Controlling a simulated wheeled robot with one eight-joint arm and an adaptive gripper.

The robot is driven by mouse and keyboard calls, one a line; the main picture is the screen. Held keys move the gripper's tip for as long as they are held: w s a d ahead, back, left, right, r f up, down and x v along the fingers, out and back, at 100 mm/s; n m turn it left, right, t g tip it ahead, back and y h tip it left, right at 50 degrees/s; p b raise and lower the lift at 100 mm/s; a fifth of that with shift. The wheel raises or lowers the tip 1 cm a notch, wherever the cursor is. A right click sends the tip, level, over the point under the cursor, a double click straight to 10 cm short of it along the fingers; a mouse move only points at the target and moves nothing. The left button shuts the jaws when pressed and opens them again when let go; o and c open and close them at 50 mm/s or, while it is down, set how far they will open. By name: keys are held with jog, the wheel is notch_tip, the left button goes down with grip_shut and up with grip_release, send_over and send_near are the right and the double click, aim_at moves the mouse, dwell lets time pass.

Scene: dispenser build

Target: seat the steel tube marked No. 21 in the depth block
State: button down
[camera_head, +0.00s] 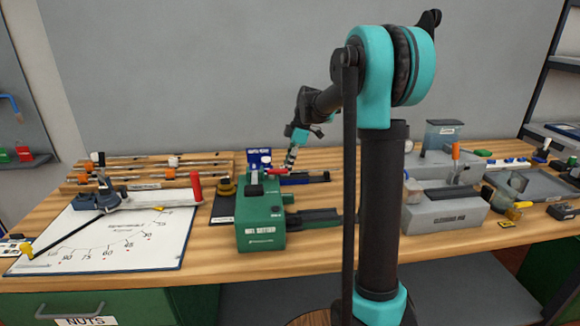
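My gripper (290,160) is small and dark at the back middle of the bench, behind the green machine. It points down, and whether its fingers are apart or hold anything is too small to tell. A small blue block (259,157) with white lettering stands just left of my gripper; the lettering is too blurred to read surely, and it may be the depth block. No steel tube with the mark No. 21 can be made out. Several thin rods or tubes lie on a wooden rack (150,186) at the back left, their marks unreadable.
A green nut setter (261,224) stands in front of my gripper. A white angle board (120,238) with a lever fills the left. A grey closing jig (443,211), a clear-topped container (443,136) and trays crowd the right. My arm column hides part of the bench.

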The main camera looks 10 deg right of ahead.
jog(key=shift+a, duration=0.15)
jog(key=c, duration=1.3)
grip_release()
jog(key=shift+c, duration=0.2)
jog(key=shift+o, duration=0.6)
jog(key=shift+o, duration=1)
jog(key=shift+r, duration=3.5)
jog(key=shift+s, duration=0.1)
